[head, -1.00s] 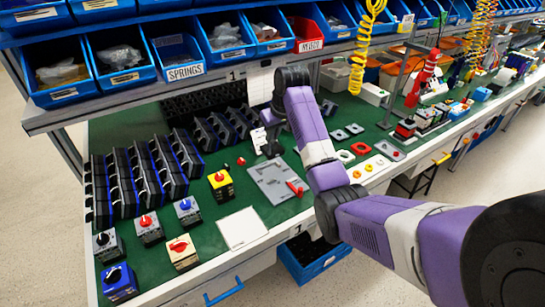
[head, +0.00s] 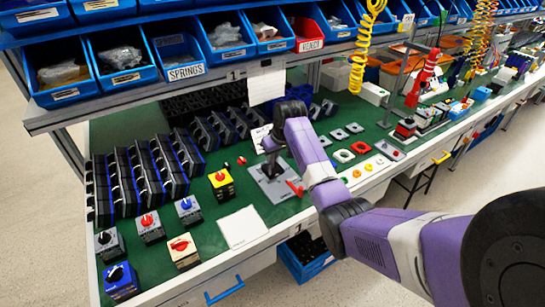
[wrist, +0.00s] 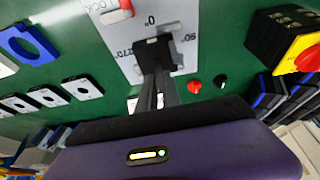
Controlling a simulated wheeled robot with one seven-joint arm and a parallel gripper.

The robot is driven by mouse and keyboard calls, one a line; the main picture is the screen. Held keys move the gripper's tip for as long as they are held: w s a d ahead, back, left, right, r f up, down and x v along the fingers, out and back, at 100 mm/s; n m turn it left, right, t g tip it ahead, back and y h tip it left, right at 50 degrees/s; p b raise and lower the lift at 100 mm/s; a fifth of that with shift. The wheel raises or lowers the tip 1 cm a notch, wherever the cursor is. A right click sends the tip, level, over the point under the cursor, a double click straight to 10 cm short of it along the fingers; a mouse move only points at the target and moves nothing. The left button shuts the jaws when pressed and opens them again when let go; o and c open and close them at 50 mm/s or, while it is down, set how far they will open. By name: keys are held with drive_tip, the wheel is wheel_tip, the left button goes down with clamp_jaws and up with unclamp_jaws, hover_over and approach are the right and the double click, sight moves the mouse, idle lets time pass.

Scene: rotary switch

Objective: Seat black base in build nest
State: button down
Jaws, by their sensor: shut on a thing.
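My gripper (head: 271,160) points down over the grey plate (head: 270,190) on the green bench, at the plate's upper part. In the wrist view its narrow dark fingers (wrist: 160,88) are shut on a small black block, the black base (wrist: 153,50). The base is at or just above the plate (wrist: 185,15), which bears printed markings such as "0" and "90". I cannot tell whether the base touches the plate. The build nest itself is not visible, likely hidden under the base and fingers. A red handle (head: 294,188) lies at the plate's right edge.
A yellow switch box (head: 221,184) and a white sheet (head: 242,227) are left of the plate. Racks of black parts (head: 150,172) fill the bench's left. Small red and black knobs (wrist: 194,87) lie near the plate. Flat grey square plates (head: 339,134) lie right.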

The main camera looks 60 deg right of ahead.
drive_tip(key=c, duration=1.9)
unclamp_jaws()
drive_tip(key=shift+f, duration=0.15)
drive_tip(key=shift+c, duration=0.2)
drive_tip(key=o, duration=0.4)
drive_tip(key=shift+r, duration=0.3)
drive_tip(key=v, duration=1.1)
drive_tip(key=shift+s+r, duration=0.15)
drive_tip(key=shift+r, duration=0.2)
drive_tip(key=shift+a, duration=0.1)
